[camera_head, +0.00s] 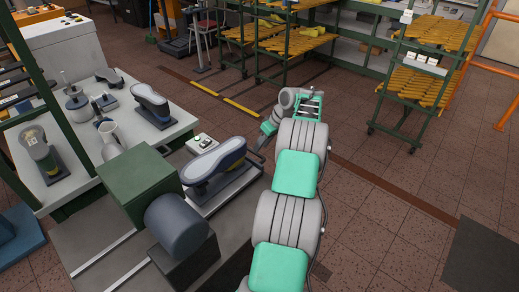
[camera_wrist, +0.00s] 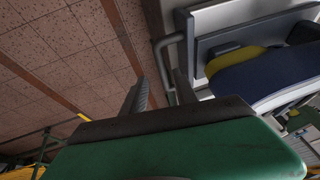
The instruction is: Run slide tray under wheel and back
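The slide tray (camera_head: 228,188) carries a blue-grey shoe form with a pale top (camera_head: 213,161), lying on a dark block. In the wrist view the tray edge (camera_wrist: 225,32) is grey, with the navy and yellow form (camera_wrist: 262,75) on it. A grey bar handle (camera_wrist: 161,60) sticks out from the tray. My gripper (camera_wrist: 162,85) is at this handle, its two dark fingers apart with the bar between them; firm contact does not show. In the head view my gripper (camera_head: 262,142) is small and partly hidden. The wheel (camera_head: 177,226) is a dark blue-grey drum on a green housing (camera_head: 141,185).
A pale bench (camera_head: 128,125) at left holds more shoe forms, a funnel and small pots. A small control box (camera_head: 201,143) stands behind the tray. Green racks with yellow shelves (camera_head: 428,87) stand at the back.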

